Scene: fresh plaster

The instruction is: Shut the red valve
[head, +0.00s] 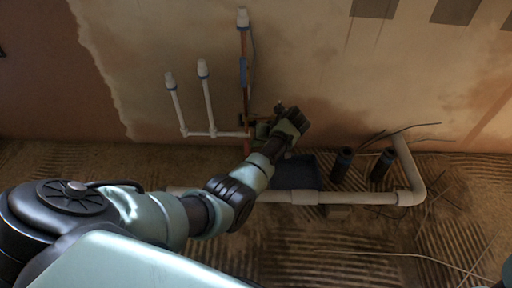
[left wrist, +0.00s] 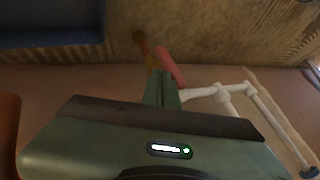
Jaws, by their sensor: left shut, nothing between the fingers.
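The red valve handle (left wrist: 171,67) shows in the left wrist view as a short red bar beside a brownish copper pipe (left wrist: 145,48). In the head view the valve is mostly hidden behind my left gripper (head: 262,128), at the foot of the upright copper pipe (head: 245,85) on the wall. My left gripper is shut and empty. In the left wrist view its fingers (left wrist: 163,86) end close beside the red handle; I cannot tell whether they touch it. My right gripper is not in view.
White pipes with capped ends (head: 207,95) stand left of the valve. A thick pale pipe (head: 350,197) runs low along the ridged floor. A dark blue bin (head: 303,173) and two dark cylinders (head: 342,163) stand to the right. Loose thin rods lie at far right.

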